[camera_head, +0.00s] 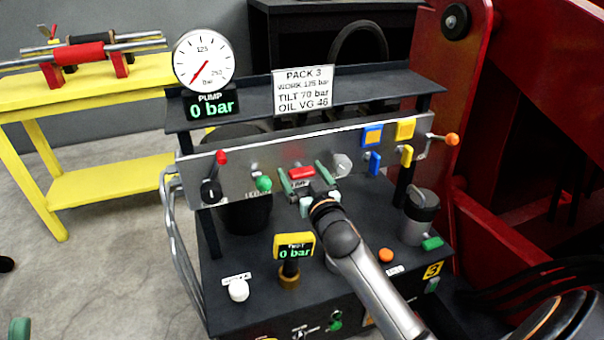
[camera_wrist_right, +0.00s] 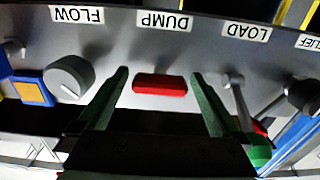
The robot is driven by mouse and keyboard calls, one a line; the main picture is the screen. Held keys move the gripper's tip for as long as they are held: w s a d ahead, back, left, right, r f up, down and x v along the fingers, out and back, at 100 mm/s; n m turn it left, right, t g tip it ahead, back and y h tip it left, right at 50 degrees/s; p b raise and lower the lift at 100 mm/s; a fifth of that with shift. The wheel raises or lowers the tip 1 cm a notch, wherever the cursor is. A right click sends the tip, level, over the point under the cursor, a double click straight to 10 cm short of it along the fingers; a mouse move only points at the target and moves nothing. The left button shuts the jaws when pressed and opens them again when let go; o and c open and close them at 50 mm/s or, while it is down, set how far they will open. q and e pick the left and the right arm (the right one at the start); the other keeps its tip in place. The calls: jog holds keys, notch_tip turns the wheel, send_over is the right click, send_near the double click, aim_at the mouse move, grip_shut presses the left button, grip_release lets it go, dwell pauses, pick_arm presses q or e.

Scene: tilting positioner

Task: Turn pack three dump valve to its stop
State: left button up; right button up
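The dump valve's red handle (camera_head: 302,172) sits on the grey panel of the pack three unit and lies level. In the right wrist view the red handle (camera_wrist_right: 160,84) is by the upside-down DUMP label (camera_wrist_right: 165,21). My right gripper (camera_head: 304,176) is open, with one green finger on each side of the handle. In the wrist view the open right gripper (camera_wrist_right: 160,88) shows a gap between each finger and the handle's ends, so it is not clamped. The valve body behind the handle is hidden.
A FLOW knob (camera_wrist_right: 70,78) and a LOAD lever (camera_wrist_right: 236,88) flank the handle. The pump gauge (camera_head: 204,58) and a small yellow gauge (camera_head: 294,245) both read 0 bar. A yellow bench (camera_head: 105,182) stands left, and red machinery (camera_head: 540,150) fills the right.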

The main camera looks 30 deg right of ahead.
jog(key=c, duration=1.3)
jog(key=shift+r+n+p, duration=0.1)
jog(key=shift+n+p, duration=1.15)
jog(key=shift+n, duration=0.05)
jog(key=shift+n+p, duration=0.3)
jog(key=shift+n, duration=0.2)
pick_arm(q)
jog(key=w+a+f+n+g+y+p, duration=0.1)
jog(key=w+f+n+g+y+p, duration=0.1)
jog(key=w+f+n+y, duration=0.5)
pick_arm(e)
jog(key=n, duration=0.3)
jog(key=shift+n, duration=0.3)
jog(key=n+p, duration=0.1)
jog(key=n, duration=0.2)
jog(key=shift+n, duration=0.3)
jog(key=n, duration=0.4)
jog(key=shift+p, duration=0.4)
pick_arm(q)
notch_tip(320, 180, down, 16)
jog(key=s+a+n+g+y, duration=0.1)
jog(key=g+y, duration=0.3)
jog(key=g, duration=0.1)
jog(key=shift+n+g, duration=0.4)
pick_arm(e)
jog(key=shift+n, duration=1.5)
pick_arm(q)
jog(key=shift+s+f, duration=0.15)
jog(key=shift+f, duration=0.05)
